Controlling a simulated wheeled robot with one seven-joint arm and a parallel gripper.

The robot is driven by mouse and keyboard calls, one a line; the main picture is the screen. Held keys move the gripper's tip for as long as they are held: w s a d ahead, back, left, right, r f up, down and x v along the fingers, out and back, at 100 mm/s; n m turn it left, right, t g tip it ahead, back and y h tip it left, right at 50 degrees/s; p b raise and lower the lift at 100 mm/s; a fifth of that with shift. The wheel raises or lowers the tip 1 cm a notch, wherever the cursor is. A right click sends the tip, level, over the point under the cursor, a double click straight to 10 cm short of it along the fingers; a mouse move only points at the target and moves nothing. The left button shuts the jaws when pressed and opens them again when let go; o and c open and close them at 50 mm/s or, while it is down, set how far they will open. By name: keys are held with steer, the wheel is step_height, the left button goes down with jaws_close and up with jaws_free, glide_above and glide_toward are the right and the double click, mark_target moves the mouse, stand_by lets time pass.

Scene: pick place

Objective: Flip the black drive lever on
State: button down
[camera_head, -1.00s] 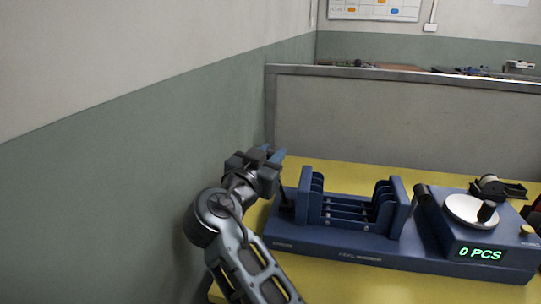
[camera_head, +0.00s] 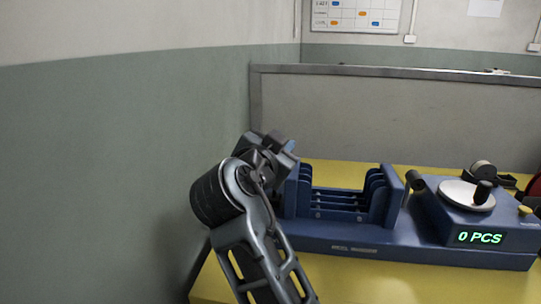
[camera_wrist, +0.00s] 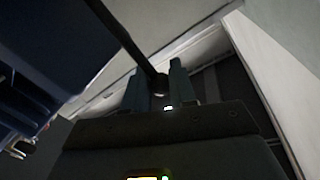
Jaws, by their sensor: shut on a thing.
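The dark blue machine (camera_head: 340,236) stands on the yellow table, with a green "0 PCS" display (camera_head: 482,237). My gripper (camera_head: 287,150) is at the machine's left end and hides that end in the head view. In the wrist view, a black lever (camera_wrist: 122,38) runs down from the upper left. Its rounded end lies between the two fingers of my gripper (camera_wrist: 157,85), which is shut on it. The lever's base is out of sight, and its exact tilt cannot be told.
A slotted rack (camera_head: 338,201) sits mid-machine. To its right are a black handle (camera_head: 416,181) and a white disc with a black knob (camera_head: 467,195). A black tape dispenser (camera_head: 484,172) lies behind. A grey partition (camera_head: 400,120) closes the back; a wall is at left.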

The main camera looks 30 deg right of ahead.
steer(key=shift+f, duration=0.1)
steer(key=c, duration=1)
jaws_free()
steer(key=v, duration=0.7)
steer(key=shift+s+a, duration=0.25)
steer(key=shift+a, duration=0.05)
